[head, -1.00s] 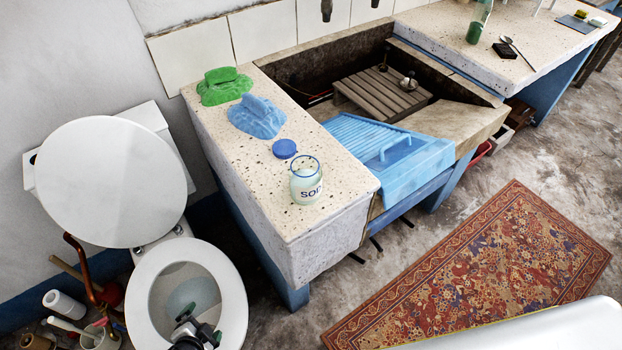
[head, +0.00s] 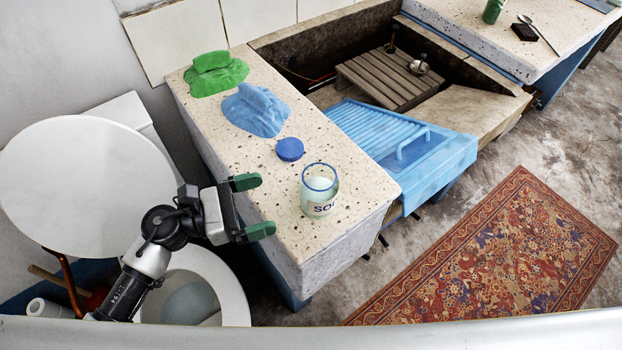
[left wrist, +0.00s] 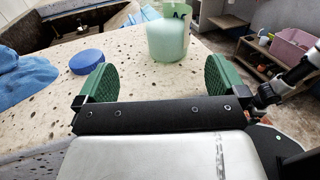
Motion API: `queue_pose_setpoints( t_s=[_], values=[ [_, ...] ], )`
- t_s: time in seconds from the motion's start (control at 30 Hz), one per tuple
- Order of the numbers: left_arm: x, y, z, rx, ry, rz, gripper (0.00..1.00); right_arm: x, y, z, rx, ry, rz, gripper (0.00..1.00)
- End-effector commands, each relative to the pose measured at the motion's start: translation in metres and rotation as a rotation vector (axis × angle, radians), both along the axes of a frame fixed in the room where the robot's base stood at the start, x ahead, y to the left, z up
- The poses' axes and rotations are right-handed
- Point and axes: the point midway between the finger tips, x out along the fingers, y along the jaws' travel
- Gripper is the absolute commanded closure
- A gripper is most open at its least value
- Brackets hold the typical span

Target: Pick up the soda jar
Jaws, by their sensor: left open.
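The soda jar (head: 319,190) is clear glass with a blue rim, whitish contents and dark lettering. It stands upright on the speckled stone counter (head: 350,226), near its front end. A round blue lid (head: 290,149) lies apart from it on the counter. My left gripper (head: 258,206) is open and empty, just left of the jar, with its green-tipped fingers toward it. In the left wrist view the jar (left wrist: 168,42) is beyond and between the fingers (left wrist: 158,80), not touching them.
A blue cloth (head: 256,112) and a green cloth (head: 214,74) lie farther back on the counter. A blue washboard (head: 400,140) leans at the trough (head: 300,50) on the right. A toilet (head: 90,180) stands at left. A patterned rug (head: 500,250) lies on the floor.

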Motion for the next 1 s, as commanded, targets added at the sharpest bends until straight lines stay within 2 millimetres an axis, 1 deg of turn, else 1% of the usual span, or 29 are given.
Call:
queue_pose_setpoints(
  t_s=[0.03, 0.07, 0.1, 0.17, 0.23, 0.3, 0.4, 0.5, 0.7, 0.87, 1.0],
  values=[
    [0.001, -0.009, 0.004, -0.006, -0.001, -0.004, 0.00, 0.007, 0.009, 0.005, 0.012, -0.010, -0.002, 0.00],
    [0.002, -0.014, 0.004, -0.007, -0.001, -0.004, 0.00, 0.009, 0.015, 0.006, 0.020, -0.014, -0.003, 0.00],
    [0.004, -0.021, 0.005, -0.007, -0.001, -0.004, 0.00, 0.010, 0.022, 0.008, 0.028, -0.015, -0.003, 0.00],
    [0.007, -0.030, 0.005, -0.008, 0.001, -0.002, 0.00, 0.005, 0.028, 0.010, 0.036, -0.008, -0.002, 0.00],
    [0.010, -0.038, 0.004, -0.008, 0.003, -0.001, 0.00, -0.010, 0.026, 0.011, 0.033, 0.013, -0.001, 0.00],
    [0.011, -0.043, 0.003, -0.006, 0.002, 0.000, 0.00, -0.027, 0.016, 0.011, 0.019, 0.042, 0.002, 0.00],
    [0.014, -0.048, 0.003, -0.008, 0.005, 0.000, 0.00, -0.037, 0.000, 0.012, -0.003, 0.061, 0.003, 0.00],
    [0.018, -0.061, 0.004, -0.010, 0.004, 0.000, 0.00, -0.035, -0.006, 0.016, -0.011, 0.057, 0.001, 0.00],
    [0.027, -0.089, 0.004, -0.010, 0.004, 0.002, 0.00, -0.022, 0.000, 0.023, -0.003, 0.036, -0.001, 0.00],
    [0.029, -0.096, 0.003, -0.008, 0.005, 0.001, 0.00, -0.012, 0.007, 0.024, 0.008, 0.019, -0.003, 0.00],
    [0.029, -0.096, 0.002, -0.008, 0.005, 0.001, 0.00, -0.012, 0.014, 0.024, 0.017, 0.018, -0.005, 0.00]
  ],
)
